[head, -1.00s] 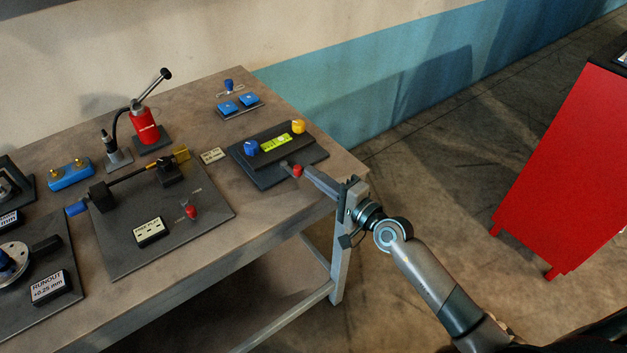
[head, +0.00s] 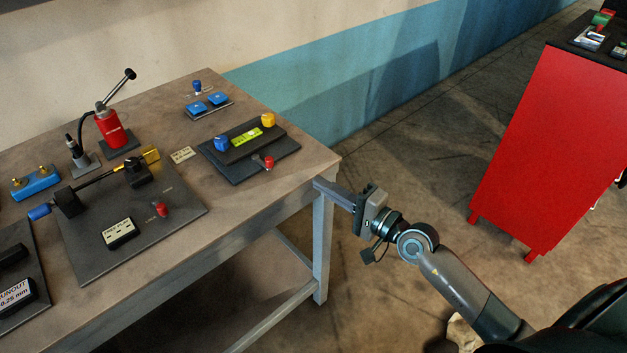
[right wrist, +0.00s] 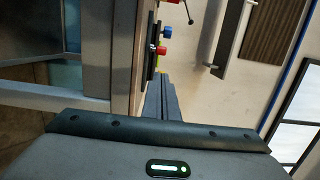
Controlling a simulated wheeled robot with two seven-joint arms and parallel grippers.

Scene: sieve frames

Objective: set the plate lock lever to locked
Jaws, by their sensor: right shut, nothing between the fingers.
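A small lever with a red knob (head: 269,163) sits at the front edge of the dark plate (head: 235,176) that carries a blue knob, a yellow knob and a lit green-yellow display. Its arm lies to the right along the plate's front edge; I cannot read a lock marking. A second red-knobbed lever (head: 161,209) stands on the larger dark plate (head: 95,260) with the "FREE PLAY" label. My right gripper (head: 319,184) is shut and empty, just off the table's right corner, apart from both levers. Its fingers (right wrist: 160,98) also show in the right wrist view. My left gripper is out of view.

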